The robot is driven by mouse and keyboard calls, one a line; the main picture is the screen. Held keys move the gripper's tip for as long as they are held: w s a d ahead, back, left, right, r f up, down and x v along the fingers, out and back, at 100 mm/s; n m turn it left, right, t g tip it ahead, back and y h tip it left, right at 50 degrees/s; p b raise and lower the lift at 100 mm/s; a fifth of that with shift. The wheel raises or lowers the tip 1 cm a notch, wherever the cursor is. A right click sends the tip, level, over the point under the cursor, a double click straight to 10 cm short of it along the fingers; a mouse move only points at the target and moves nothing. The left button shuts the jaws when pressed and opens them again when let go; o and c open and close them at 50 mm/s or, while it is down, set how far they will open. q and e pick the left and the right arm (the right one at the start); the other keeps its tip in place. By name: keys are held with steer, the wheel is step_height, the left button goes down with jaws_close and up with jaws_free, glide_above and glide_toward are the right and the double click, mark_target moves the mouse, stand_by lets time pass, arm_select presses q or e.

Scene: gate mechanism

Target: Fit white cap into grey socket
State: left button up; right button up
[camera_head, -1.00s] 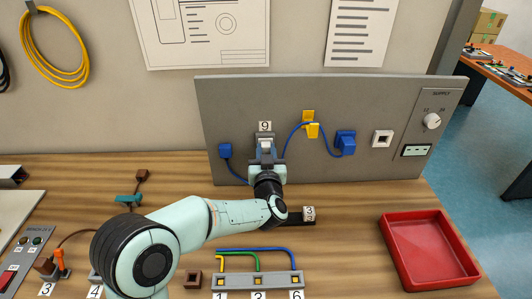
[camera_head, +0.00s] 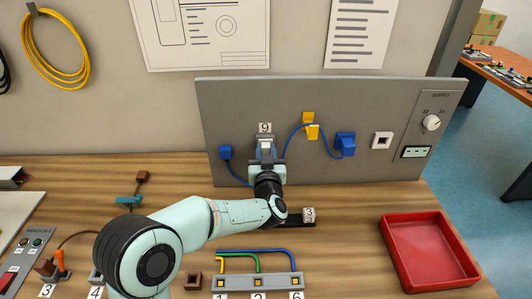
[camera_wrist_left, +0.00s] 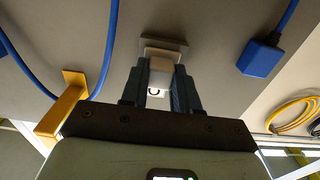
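The white cap (camera_wrist_left: 160,73) is between the two fingers of my left gripper (camera_wrist_left: 162,92) in the left wrist view. It also shows in the head view (camera_head: 265,145), just below the label 9 on the upright grey panel. The grey socket (camera_wrist_left: 164,44) is a square plate on that panel, right behind the cap. The cap's far end is at the socket face; I cannot tell how deep it sits. My left gripper (camera_head: 266,153) points at the panel and is shut on the cap. The gripper hides most of the socket in the head view. My right gripper is not in view.
A blue plug (camera_head: 225,152) with a cable is left of the gripper. A yellow piece (camera_head: 310,126), a blue plug (camera_head: 345,144) and a white square socket (camera_head: 382,140) are to the right. A red tray (camera_head: 428,250) stands at the right. A wire block (camera_head: 258,283) lies in front.

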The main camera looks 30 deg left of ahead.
arm_select(q)
steer(key=o, duration=0.6)
steer(key=shift+o, duration=0.2)
steer(key=b+v, duration=0.1)
steer(key=v, duration=1.2)
